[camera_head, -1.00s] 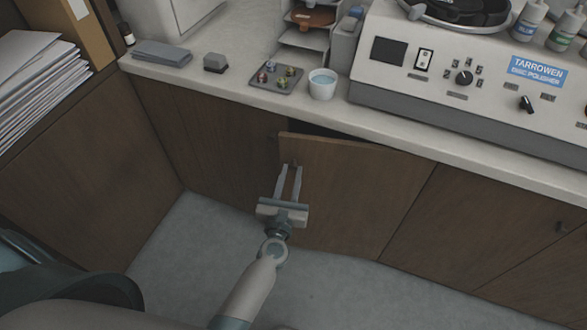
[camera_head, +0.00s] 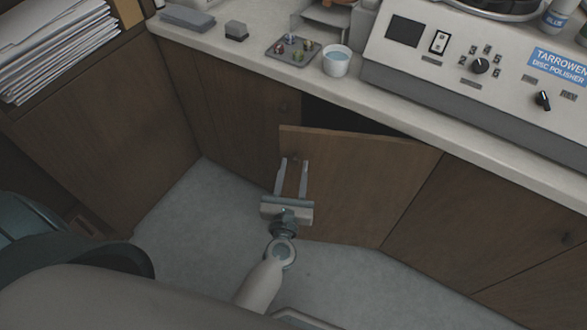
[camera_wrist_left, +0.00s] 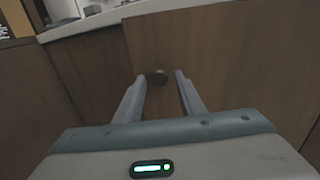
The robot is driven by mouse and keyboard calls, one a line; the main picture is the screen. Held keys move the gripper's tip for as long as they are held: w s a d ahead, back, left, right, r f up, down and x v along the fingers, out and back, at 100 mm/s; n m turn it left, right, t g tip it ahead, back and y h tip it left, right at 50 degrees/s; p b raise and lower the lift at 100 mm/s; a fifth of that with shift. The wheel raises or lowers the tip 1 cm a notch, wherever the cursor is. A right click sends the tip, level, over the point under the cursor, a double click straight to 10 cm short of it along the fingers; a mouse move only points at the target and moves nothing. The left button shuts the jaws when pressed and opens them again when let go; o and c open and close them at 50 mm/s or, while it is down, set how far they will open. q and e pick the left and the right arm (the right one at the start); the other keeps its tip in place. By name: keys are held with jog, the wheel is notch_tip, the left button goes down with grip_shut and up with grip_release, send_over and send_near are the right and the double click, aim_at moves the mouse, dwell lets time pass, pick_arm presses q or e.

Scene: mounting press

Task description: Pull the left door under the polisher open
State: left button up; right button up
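The left door (camera_head: 365,185) under the polisher (camera_head: 455,70) is a brown wood panel standing ajar, with a dark gap behind its top edge. My left gripper (camera_head: 293,162) is open in front of the door's free edge. It also shows in the left wrist view (camera_wrist_left: 159,82), its two fingers apart and pointing at the door. Whether the fingertips still reach around the knob I cannot tell. My right gripper is not in view.
The closed right door (camera_head: 490,225) adjoins on the right. Another brown cabinet front (camera_head: 225,110) is on the left. The counter (camera_head: 420,125) overhangs above, with a cup (camera_head: 336,62) and a small tray (camera_head: 283,57). Grey floor (camera_head: 190,235) is clear left of the gripper.

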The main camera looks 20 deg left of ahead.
pick_arm(q)
jog(key=shift+s, duration=0.1)
jog(key=shift+s+d+f, duration=0.1)
jog(key=shift+s+d, duration=0.05)
jog(key=shift+s, duration=0.45)
jog(key=b+v, duration=0.4)
jog(key=v, duration=1.2)
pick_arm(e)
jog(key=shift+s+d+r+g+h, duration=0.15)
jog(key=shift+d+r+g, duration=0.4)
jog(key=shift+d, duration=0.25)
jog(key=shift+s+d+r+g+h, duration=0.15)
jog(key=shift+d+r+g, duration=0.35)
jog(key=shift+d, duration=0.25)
